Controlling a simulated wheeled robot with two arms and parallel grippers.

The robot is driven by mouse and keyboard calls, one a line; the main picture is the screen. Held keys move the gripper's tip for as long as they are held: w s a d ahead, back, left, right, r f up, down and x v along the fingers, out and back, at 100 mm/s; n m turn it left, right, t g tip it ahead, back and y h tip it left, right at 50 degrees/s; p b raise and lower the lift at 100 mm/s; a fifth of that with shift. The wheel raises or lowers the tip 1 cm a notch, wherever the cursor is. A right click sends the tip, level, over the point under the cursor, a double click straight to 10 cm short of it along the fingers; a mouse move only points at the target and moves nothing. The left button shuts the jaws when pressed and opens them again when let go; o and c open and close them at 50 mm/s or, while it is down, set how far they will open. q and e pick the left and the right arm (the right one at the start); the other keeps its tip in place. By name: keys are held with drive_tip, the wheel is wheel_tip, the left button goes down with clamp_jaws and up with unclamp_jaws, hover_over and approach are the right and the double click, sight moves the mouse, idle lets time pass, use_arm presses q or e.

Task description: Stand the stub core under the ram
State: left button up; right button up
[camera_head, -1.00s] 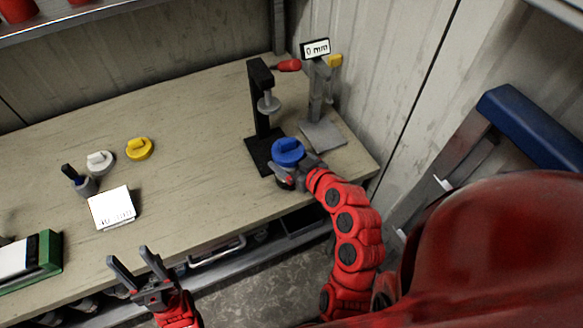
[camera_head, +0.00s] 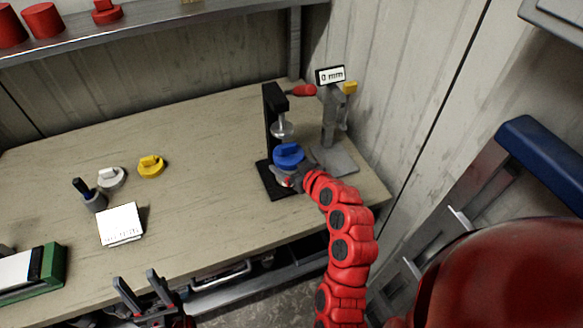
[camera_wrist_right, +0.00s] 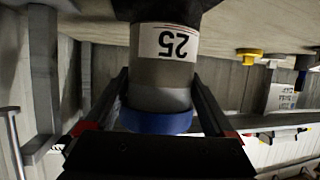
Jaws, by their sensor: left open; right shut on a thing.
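The stub core (camera_wrist_right: 165,68) is a grey cylinder with a white label reading 25 and a blue cap (camera_head: 288,155). My right gripper (camera_head: 290,177) is shut around its side, with one finger on each side in the right wrist view (camera_wrist_right: 164,85). The core is over the black base plate (camera_head: 270,188) of the press, in front of and slightly below the grey ram (camera_head: 283,130) in the head view. Whether its lower end touches the plate I cannot tell. My left gripper (camera_head: 137,279) is open and empty at the table's front edge.
A grey gauge stand (camera_head: 330,125) reading 0 mm stands right of the press. A red handle (camera_head: 303,90) is behind the ram. The table's middle is clear.

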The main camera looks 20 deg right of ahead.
drive_tip(key=shift+w+a+r+p, duration=0.15)
drive_tip(key=shift+w+p, duration=0.5)
drive_tip(key=shift+w, duration=1.25)
drive_tip(key=shift+w+f+b, duration=0.1)
drive_tip(key=shift+f+b, duration=0.35)
drive_tip(key=shift+b, duration=0.2)
drive_tip(key=o, duration=1)
